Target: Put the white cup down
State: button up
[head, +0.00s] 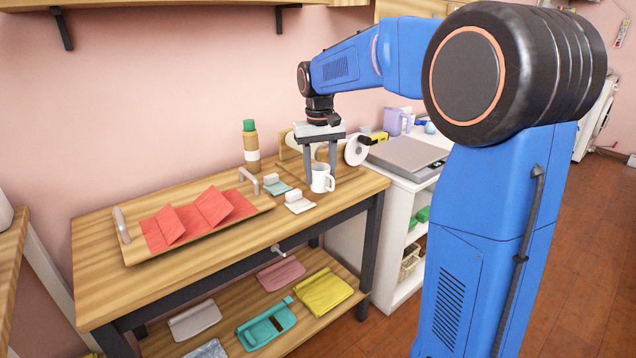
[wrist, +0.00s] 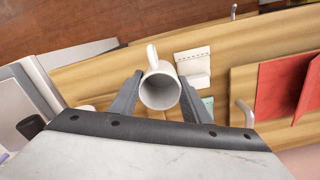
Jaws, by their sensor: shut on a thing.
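The white cup (head: 321,179) is upright at the right end of the wooden table (head: 350,190). In the wrist view I look down into the open mouth of the cup (wrist: 160,92), and its handle points away from me. My gripper (head: 320,172) points down from above with a finger on each side of the cup. The fingers of my gripper (wrist: 158,98) are shut on it. I cannot tell whether the cup's base touches the tabletop.
A wooden tray (head: 130,252) with red folded cloth (head: 205,210) lies to the left. Small white and teal cards or cloths (head: 299,203) lie close to the cup. A brown bottle (head: 251,147) and a white roll (head: 356,150) stand behind. A lower shelf holds folded cloths (head: 323,292).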

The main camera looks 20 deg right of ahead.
aim_at(320, 182)
jog(key=shift+f, duration=1.65)
jog(key=o, duration=0.9)
jog(key=shift+f, duration=0.1)
jog(key=shift+c, duration=0.2)
